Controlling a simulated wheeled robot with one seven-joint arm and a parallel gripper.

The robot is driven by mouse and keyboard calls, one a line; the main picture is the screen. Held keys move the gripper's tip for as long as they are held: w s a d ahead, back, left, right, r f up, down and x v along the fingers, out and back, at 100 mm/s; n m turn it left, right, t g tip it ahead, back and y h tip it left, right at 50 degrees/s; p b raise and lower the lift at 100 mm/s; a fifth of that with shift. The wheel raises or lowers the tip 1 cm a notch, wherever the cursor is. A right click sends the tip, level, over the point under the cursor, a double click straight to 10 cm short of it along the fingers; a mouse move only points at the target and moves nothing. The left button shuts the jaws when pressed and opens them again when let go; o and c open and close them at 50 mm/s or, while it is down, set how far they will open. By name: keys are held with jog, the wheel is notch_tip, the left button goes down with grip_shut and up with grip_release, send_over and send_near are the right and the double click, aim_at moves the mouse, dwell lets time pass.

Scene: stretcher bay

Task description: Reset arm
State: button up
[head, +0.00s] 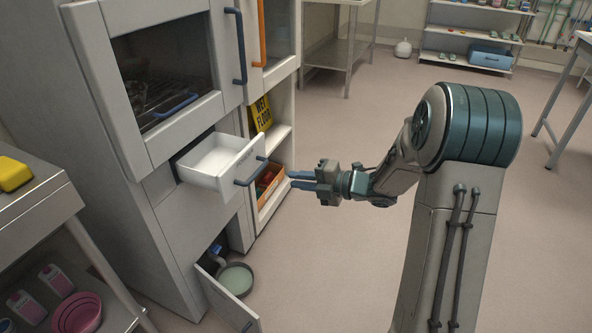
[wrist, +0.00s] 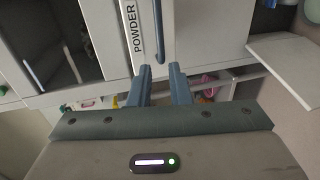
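My arm (head: 470,125) reaches left towards the grey cabinet in the head view. My gripper (head: 303,181) is just right of an open white drawer (head: 222,172) and its blue-grey handle (head: 252,172), apart from it. In the wrist view the two fingers of my gripper (wrist: 160,86) stand apart with nothing between them. The drawer front there bears the word POWDER (wrist: 133,28), with a dark blue handle (wrist: 158,30) just beyond the fingertips.
An open shelf (head: 277,142) holds a yellow sign (head: 262,113) and an orange box (head: 268,184). A metal table (head: 40,200) stands at left. Floor behind my arm is clear.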

jog(key=w+d+r+m+t+h+p, duration=0.1)
jog(key=d+r+m+t+h+p, duration=0.15)
jog(key=r+m, duration=0.2)
jog(key=w+d+r+m+t+h+p, duration=0.1)
jog(key=w+d+r+m+h+p, duration=0.1)
jog(key=r+m+h+p, duration=0.3)
jog(key=s+d+r+m+h+p, duration=0.6)
jog(key=r+m, duration=0.2)
jog(key=r, duration=0.3)
jog(key=s+a+r+m+g+p, duration=0.1)
jog(key=s+r+m+g+p, duration=0.1)
jog(key=s, duration=0.6)
jog(key=s+r+m+g+p, duration=0.3)
jog(key=s+m, duration=0.3)
jog(key=s, duration=0.2)
jog(key=s+a+r+m+g+p, duration=0.1)
jog(key=s+r+m+g+p, duration=0.1)
jog(key=s+m+p, duration=0.3)
jog(key=s+g, duration=0.1)
jog(key=s, duration=0.3)
jog(key=shift+a+r, duration=0.2)
jog(key=shift+a, duration=0.15)
